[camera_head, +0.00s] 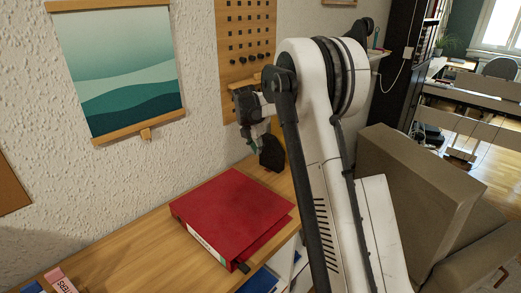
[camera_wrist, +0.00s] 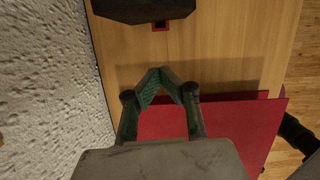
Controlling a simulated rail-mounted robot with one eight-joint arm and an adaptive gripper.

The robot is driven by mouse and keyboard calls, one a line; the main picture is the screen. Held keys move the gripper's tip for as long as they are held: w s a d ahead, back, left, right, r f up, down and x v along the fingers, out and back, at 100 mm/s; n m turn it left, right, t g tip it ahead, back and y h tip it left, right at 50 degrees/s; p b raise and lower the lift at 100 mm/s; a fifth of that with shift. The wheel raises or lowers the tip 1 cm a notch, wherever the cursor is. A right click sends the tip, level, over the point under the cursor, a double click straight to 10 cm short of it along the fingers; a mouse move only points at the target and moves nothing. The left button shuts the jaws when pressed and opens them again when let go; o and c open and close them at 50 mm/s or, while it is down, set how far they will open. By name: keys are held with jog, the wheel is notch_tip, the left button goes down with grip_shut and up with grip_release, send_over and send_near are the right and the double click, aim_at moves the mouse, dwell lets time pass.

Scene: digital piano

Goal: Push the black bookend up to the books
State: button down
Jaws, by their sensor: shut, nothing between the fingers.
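The black bookend (camera_head: 271,153) stands at the far end of the wooden desktop, close to the wall. In the wrist view a dark block at the top edge (camera_wrist: 143,9) is probably the same bookend, partly cut off. My gripper (camera_head: 256,139) is in the air beside the bookend, near the wall; whether they touch is unclear. In the wrist view its fingertips (camera_wrist: 160,72) meet, with nothing between them, apart from the dark block. Books, one pink (camera_head: 60,281) and one blue (camera_head: 32,287), show at the bottom left of the head view, partly cut off.
A red binder (camera_head: 232,208) lies flat on the desktop (camera_head: 135,245) between the books and the bookend. The textured wall (camera_head: 190,130) runs along the back, with a pegboard (camera_head: 246,45) above. A brown armchair (camera_head: 415,180) stands at the right. Bare wood lies between books and binder.

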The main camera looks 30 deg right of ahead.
aim_at(268, 152)
jog(key=x, duration=0.8)
jog(key=shift+w+d+r+p, duration=0.1)
jog(key=shift+w+d+p, duration=0.15)
jog(key=shift+d, duration=0.35)
jog(key=shift+w+d+r+p, duration=0.15)
jog(key=shift+w+d, duration=0.2)
jog(key=shift+d, duration=0.2)
jog(key=shift+w+d, duration=0.3)
jog(key=shift+d, duration=0.35)
jog(key=shift+w+d+f+b, duration=0.1)
jog(key=shift+w+d+b, duration=0.2)
jog(key=shift+d, duration=0.35)
jog(key=shift+w+d+b, duration=0.2)
jog(key=shift+w+d, duration=0.1)
jog(key=shift+d, duration=0.3)
jog(key=shift+a, duration=0.15)
